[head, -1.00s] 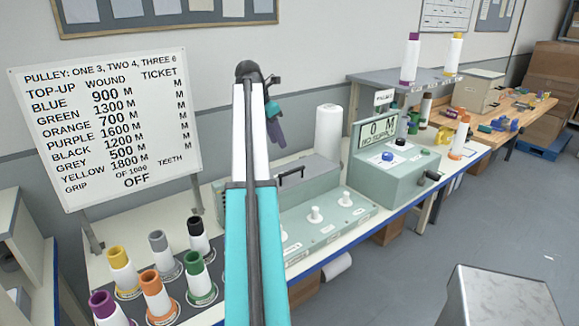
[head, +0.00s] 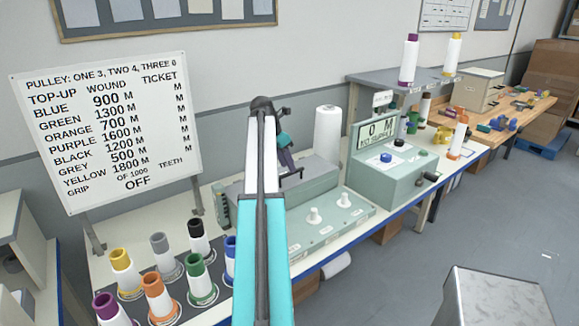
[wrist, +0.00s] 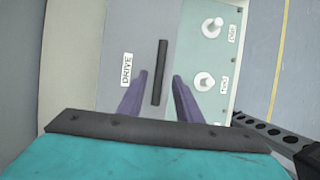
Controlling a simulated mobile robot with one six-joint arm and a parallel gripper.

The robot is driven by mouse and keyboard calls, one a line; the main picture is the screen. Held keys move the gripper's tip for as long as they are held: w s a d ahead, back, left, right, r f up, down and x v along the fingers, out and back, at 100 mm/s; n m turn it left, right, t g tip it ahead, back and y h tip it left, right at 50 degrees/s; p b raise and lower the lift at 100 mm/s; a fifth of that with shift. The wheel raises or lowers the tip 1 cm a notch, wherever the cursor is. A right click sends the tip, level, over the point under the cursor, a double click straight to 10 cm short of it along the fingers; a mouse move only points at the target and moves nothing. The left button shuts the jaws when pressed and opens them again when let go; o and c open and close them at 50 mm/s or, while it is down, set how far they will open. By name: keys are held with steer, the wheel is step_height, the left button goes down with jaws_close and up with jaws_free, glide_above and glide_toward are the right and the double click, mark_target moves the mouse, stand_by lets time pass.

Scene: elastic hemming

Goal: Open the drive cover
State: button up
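The drive cover is a grey lid (head: 318,172) on the pale green machine, and it is closed. In the wrist view the cover (wrist: 140,30) carries a DRIVE label (wrist: 126,70) and a black bar handle (wrist: 160,72). In the head view the handle (head: 292,174) is partly hidden by my arm. My gripper (head: 290,160) is over the cover, close to the handle. In the wrist view its purple fingers (wrist: 158,80) are apart, with the handle lying between them in the picture. I cannot tell how far above the handle the fingertips are.
White pegs (head: 314,215) stand on the machine's front panel. A counter box (head: 385,170) is to the right, and a white roll (head: 327,133) behind. Several thread cones (head: 160,258) stand front left. A notice board (head: 108,130) stands at the left.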

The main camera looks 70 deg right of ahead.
steer(key=shift+x, duration=1.4)
jaws_close()
steer(key=shift+d, duration=0.1)
